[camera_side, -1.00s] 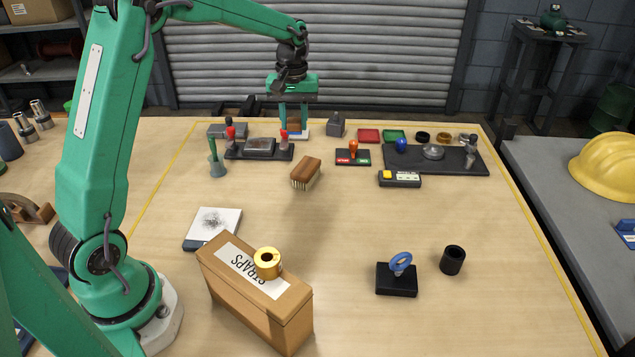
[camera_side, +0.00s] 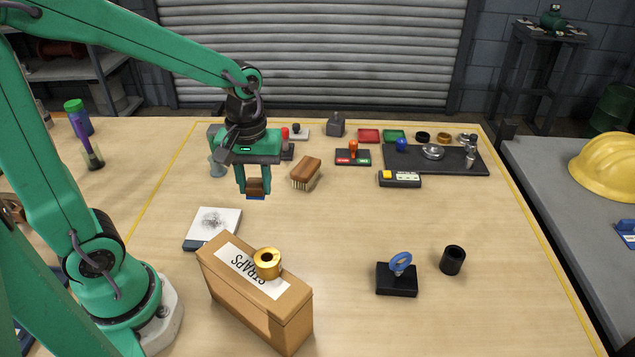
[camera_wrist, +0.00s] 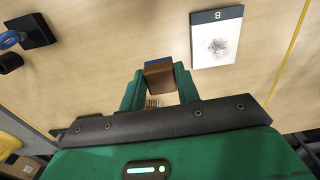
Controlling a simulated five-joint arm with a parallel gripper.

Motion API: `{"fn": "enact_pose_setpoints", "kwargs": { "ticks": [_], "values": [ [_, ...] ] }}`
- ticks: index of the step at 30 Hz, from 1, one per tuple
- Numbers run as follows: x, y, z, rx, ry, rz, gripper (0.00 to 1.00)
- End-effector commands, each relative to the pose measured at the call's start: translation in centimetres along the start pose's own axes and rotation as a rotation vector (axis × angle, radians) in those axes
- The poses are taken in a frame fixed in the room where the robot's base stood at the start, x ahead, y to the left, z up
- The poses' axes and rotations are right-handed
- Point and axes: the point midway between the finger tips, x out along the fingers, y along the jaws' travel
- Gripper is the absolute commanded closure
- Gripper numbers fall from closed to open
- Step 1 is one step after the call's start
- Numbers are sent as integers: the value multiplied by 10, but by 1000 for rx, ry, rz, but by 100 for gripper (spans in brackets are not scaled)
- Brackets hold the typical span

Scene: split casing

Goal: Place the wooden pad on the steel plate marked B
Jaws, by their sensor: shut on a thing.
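The wooden pad (camera_side: 256,186) is a small brown block with a blue underside. My gripper (camera_side: 253,193) is shut on it and holds it above the bench. In the wrist view the pad (camera_wrist: 158,75) sits between the green fingertips of my gripper (camera_wrist: 158,86). The steel plate marked B (camera_side: 227,222) lies flat on the bench, pale on top with a dark scribbled patch. In the side view it is nearer the camera and left of the pad. In the wrist view the plate (camera_wrist: 203,52) is up and right of the pad, apart from it, with its B label showing.
A tall cardboard box marked STRAPS (camera_side: 265,315) with a brass ring (camera_side: 267,263) on top stands close in front of the plate. A wooden brush (camera_side: 306,171) stands right of my gripper. A black block with a blue ring (camera_side: 397,279) is at front right. The middle bench is clear.

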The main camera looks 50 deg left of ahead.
Motion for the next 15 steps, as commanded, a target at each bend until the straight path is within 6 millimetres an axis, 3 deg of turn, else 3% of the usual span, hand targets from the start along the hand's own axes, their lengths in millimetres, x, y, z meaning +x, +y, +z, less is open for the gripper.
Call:
{"fn": "enact_pose_setpoints", "kwargs": {
  "ticks": [6, 15],
  "values": [
    [10, -18, 31, 1, 1, 1, 90],
    [14, -25, 42, 0, 0, 0, 90]
  ]
}}
